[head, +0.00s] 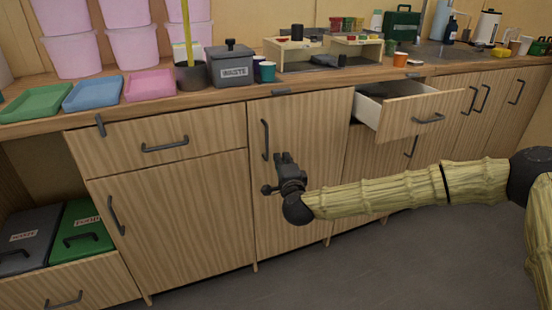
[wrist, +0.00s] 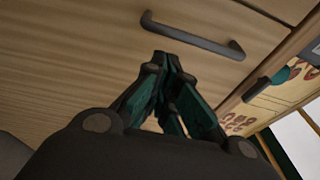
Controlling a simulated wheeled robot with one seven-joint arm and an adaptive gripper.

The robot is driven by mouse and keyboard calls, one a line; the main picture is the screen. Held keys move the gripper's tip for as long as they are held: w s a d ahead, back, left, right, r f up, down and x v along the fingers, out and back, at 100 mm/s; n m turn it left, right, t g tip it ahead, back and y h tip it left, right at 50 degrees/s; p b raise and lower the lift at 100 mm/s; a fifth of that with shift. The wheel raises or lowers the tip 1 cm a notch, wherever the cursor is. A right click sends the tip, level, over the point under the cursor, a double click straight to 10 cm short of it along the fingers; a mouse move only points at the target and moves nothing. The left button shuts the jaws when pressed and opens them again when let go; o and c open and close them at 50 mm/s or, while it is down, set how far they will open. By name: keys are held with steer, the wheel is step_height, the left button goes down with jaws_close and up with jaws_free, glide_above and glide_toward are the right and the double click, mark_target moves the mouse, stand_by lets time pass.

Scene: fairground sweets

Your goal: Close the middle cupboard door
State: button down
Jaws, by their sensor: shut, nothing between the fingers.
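The middle cupboard door (head: 315,150) is a tall pale wood panel with a dark vertical handle (head: 265,140) near its left edge. It looks flush with its neighbours, with no gap that I can see. My gripper (head: 285,158) is in front of this door, just right of and below its handle. In the wrist view my gripper (wrist: 172,62) is shut and empty, its tips close to a wood panel with a dark handle (wrist: 190,35) beyond them. I cannot tell if the tips touch the wood.
An open drawer (head: 415,110) sticks out at the upper right. A low drawer (head: 70,280) with lidded bins (head: 80,235) is pulled out at the lower left. The worktop (head: 180,102) holds tubs, trays and cups. The grey floor (head: 400,265) in front is clear.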

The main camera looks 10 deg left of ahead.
steer(key=w+d+p+v, duration=0.1)
steer(key=p+v, duration=0.1)
steer(key=v, duration=0.8)
steer(key=s+d+f+n+g, duration=0.2)
steer(key=s+f+n+g, duration=0.15)
steer(key=s+f, duration=0.6)
steer(key=s+d+f+n+g, duration=0.2)
steer(key=s+f+n+g, duration=0.3)
steer(key=f, duration=0.8)
steer(key=s+d+f+n+g+h, duration=0.1)
steer(key=s+d+f+g+h, duration=0.1)
steer(key=s+d+f, duration=0.7)
steer(key=s+d+f+n+g+h, duration=0.1)
steer(key=s+d+f+g, duration=0.2)
steer(key=s+d+f, duration=0.55)
steer(key=s+d+r+n+g+h, duration=0.2)
steer(key=s+d+g+h, duration=0.15)
steer(key=s+d, duration=1)
step_height(320, 180, up, 24)
steer(key=p, duration=2.4)
steer(key=shift+w+d+p, duration=0.15)
steer(key=shift+w+p, duration=0.05)
steer(key=shift+p, duration=0.1)
